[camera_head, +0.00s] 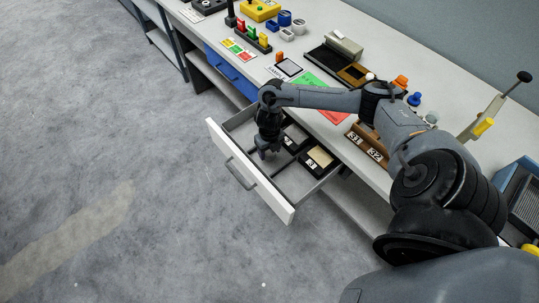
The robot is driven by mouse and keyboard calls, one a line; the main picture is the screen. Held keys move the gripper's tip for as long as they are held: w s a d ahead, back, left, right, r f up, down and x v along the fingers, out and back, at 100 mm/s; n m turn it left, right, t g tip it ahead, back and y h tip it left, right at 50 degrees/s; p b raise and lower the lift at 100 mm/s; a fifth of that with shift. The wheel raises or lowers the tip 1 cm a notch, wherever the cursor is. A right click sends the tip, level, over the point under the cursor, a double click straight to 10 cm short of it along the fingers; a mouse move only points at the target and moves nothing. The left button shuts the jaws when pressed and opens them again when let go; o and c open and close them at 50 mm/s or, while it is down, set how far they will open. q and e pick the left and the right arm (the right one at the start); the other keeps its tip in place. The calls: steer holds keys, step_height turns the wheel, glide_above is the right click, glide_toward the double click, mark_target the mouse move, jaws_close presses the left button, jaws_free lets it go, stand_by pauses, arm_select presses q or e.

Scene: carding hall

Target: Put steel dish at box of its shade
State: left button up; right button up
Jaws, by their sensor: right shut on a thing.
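My right gripper (267,151) points down into the open drawer (247,184). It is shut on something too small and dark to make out. I cannot tell the steel dish for certain. Small blue containers (284,18) and small grey ones (298,26) stand together on the bench at the back. Inside the drawer, a dark box (319,158) with a tan inside and a number label sits at the right. Another dark box is partly hidden by my right gripper and arm. My left gripper is not in view.
The drawer front sticks out over the floor. A closed blue drawer (231,72) is farther left. The bench (325,20) holds a green-and-red mat (322,93), a wooden number rack (366,147) and a lever (497,104). My right arm crosses the bench. The floor at left is clear.

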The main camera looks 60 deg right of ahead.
mark_target(270, 152)
step_height(270, 152, down, 3)
steer(key=shift+s+a+b, duration=0.1)
steer(key=shift+b, duration=0.2)
steer(key=shift+f, duration=0.1)
steer(key=o, duration=1.1)
step_height(270, 152, up, 11)
steer(key=p, duration=0.3)
steer(key=shift+f, duration=0.15)
steer(key=shift+r+p, duration=0.55)
steer(key=shift+r, duration=0.25)
